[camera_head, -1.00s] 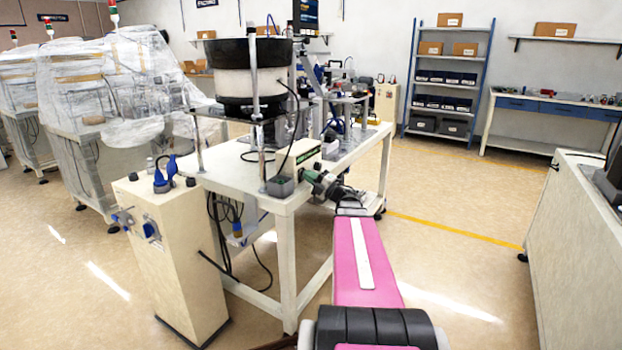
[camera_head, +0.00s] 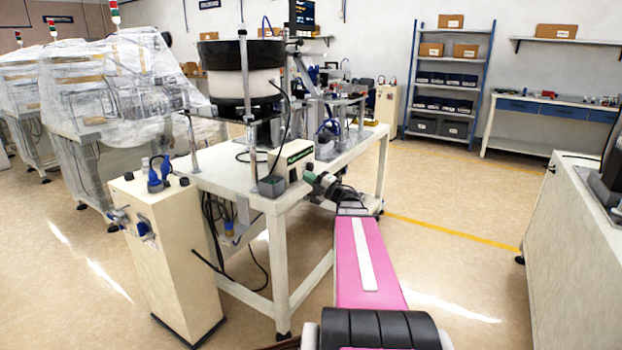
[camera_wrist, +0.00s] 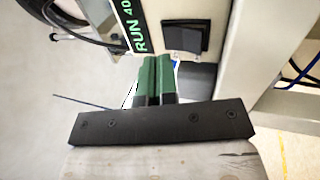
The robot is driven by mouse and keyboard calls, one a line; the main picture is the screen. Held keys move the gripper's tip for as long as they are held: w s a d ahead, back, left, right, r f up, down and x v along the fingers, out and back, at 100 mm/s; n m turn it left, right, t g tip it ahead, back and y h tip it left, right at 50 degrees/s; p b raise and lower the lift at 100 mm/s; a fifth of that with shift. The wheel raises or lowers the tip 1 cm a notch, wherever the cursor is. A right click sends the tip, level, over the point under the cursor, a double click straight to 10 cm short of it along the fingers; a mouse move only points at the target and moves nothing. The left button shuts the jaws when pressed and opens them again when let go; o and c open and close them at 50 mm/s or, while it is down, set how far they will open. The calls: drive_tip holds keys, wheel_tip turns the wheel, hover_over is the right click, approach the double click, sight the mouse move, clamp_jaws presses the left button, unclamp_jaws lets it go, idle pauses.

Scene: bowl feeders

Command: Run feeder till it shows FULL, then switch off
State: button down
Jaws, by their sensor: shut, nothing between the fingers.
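The feeder bowl (camera_head: 222,88), black-rimmed with a white band, stands on the cream machine table. Its controller box (camera_head: 298,156) sits at the table's front edge. In the wrist view the controller's dark display (camera_wrist: 132,28) shows green text reading "RUN 40", cut off at the top. A black rocker switch (camera_wrist: 186,38) is on the pale panel beside it. My gripper (camera_wrist: 158,62) has green fingers, shut and empty, pointing at the panel's lower edge near the switch. I cannot tell whether they touch it. In the head view my gripper (camera_head: 313,178) is small beside the controller.
A cream cabinet (camera_head: 165,250) with blue connectors stands at the table's front left. A metal post (camera_head: 247,100) rises before the bowl. A monitor (camera_head: 303,14) hangs above. A pale bench (camera_head: 575,260) stands right. Plastic-wrapped machines (camera_head: 120,90) fill the left. The floor between is clear.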

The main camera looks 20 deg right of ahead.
drive_tip(key=s+d, duration=0.6)
drive_tip(key=s, duration=0.2)
drive_tip(key=shift+d, duration=0.1)
idle(0.5)
drive_tip(key=w+f+m+t+h, duration=0.35)
drive_tip(key=w+m+h, duration=0.35)
drive_tip(key=m+h, duration=0.55)
drive_tip(key=s+a+f+m+g+h, duration=0.1)
drive_tip(key=a+f+m+g+h, duration=0.4)
drive_tip(key=f+m+g, duration=0.5)
drive_tip(key=s+a+f+m+g+y, duration=0.3)
drive_tip(key=s+a+f+g+y, duration=0.1)
drive_tip(key=s+a+f+g, duration=0.6)
drive_tip(key=s+a+f, duration=0.3)
drive_tip(key=s+a, duration=0.3)
drive_tip(key=a, duration=0.2)
drive_tip(key=shift+s+a+f, duration=0.25)
drive_tip(key=shift+a+f, duration=0.05)
drive_tip(key=shift+a, duration=0.05)
